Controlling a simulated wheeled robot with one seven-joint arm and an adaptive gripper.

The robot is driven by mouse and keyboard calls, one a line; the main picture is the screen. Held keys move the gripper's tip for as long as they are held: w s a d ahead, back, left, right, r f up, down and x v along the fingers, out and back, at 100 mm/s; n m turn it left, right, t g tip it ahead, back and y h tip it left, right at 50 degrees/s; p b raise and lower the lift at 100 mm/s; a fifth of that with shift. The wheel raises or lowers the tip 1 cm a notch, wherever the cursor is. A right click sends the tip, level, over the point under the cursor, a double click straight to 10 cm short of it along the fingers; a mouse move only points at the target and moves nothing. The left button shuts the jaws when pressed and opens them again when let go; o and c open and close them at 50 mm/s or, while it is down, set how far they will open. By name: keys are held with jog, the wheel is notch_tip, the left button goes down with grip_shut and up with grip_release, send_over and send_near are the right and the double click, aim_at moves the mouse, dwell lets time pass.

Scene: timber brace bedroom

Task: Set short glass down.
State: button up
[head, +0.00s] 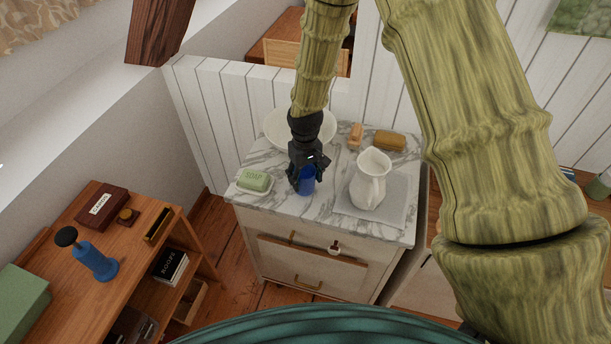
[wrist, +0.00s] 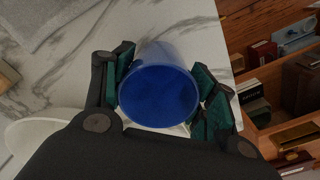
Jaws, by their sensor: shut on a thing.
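The short glass (wrist: 158,92) is blue, and in the wrist view I look down into it between my two fingers. In the head view the glass (head: 307,181) shows below the fingers, over the front part of the marble top (head: 317,206) of the washstand. My gripper (head: 308,172) is shut on it, with a green-padded finger on each side in the wrist view (wrist: 160,98). The glass looks upright. It is at or very close to the marble; I cannot tell if its base touches. My fingers hide part of it in the head view.
A green soap bar on a dish (head: 254,181) lies left of the glass. A white pitcher (head: 370,180) stands on a grey cloth (head: 398,206) to the right. A white basin (head: 282,129) is behind my gripper. A brush (head: 390,140) lies at the back right. Marble in front is clear.

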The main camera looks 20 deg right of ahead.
jog(key=shift+f, duration=0.45)
jog(key=shift+f, duration=0.15)
jog(key=o, duration=1.1)
jog(key=shift+o, duration=0.2)
notch_tip(320, 180, up, 12)
jog(key=b, duration=0.3)
jog(key=shift+r, duration=0.2)
